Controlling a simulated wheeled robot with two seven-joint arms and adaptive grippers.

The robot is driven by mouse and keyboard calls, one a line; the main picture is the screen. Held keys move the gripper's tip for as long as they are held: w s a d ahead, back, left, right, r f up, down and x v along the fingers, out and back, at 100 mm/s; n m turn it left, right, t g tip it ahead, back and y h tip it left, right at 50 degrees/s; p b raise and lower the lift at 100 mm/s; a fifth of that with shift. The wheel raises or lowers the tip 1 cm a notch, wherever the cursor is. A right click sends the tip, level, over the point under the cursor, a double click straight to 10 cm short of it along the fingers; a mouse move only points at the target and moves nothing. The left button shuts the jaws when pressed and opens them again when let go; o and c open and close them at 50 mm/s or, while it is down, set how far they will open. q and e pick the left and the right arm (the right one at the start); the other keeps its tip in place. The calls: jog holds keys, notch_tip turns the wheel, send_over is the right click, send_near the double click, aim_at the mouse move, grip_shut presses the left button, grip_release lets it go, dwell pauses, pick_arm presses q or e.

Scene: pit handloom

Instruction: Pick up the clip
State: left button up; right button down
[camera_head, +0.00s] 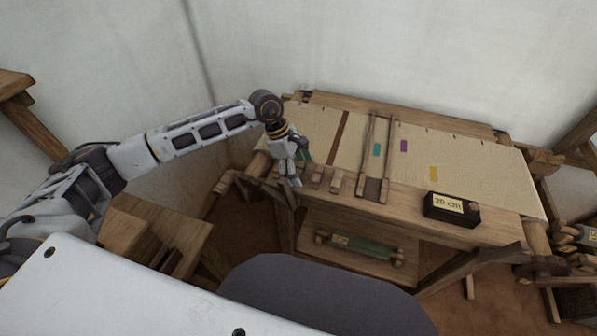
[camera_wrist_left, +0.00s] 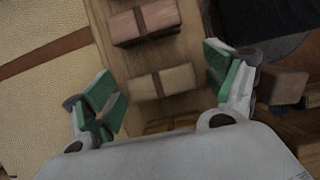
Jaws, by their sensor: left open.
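Several small wooden clips, each with a darker band across it, sit in a row on the front wooden beam of the loom. In the head view, two show clearly, one clip (camera_head: 317,177) and another (camera_head: 336,180) to its right. My left gripper (camera_head: 291,180) is over the beam at the left end of this row, pointing down. In the left wrist view, the left gripper (camera_wrist_left: 164,90) is open, its green-padded fingers apart. A clip (camera_wrist_left: 162,82) appears between them; another clip (camera_wrist_left: 145,22) is farther up. A third is partly hidden by the gripper body. Contact cannot be told.
Cream cloth (camera_head: 470,160) with coloured patches covers the loom top. A black box (camera_head: 451,208) labelled "20 cm" stands on the front beam, right of an upright wooden frame (camera_head: 374,188). A green roller (camera_head: 360,246) lies on the lower shelf. A wooden bench (camera_head: 180,225) is at left.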

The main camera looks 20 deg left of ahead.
aim_at(298, 168)
pick_arm(q)
jog(key=c, duration=1)
jog(key=shift+r, duration=0.1)
jog(key=shift+r, duration=4.95)
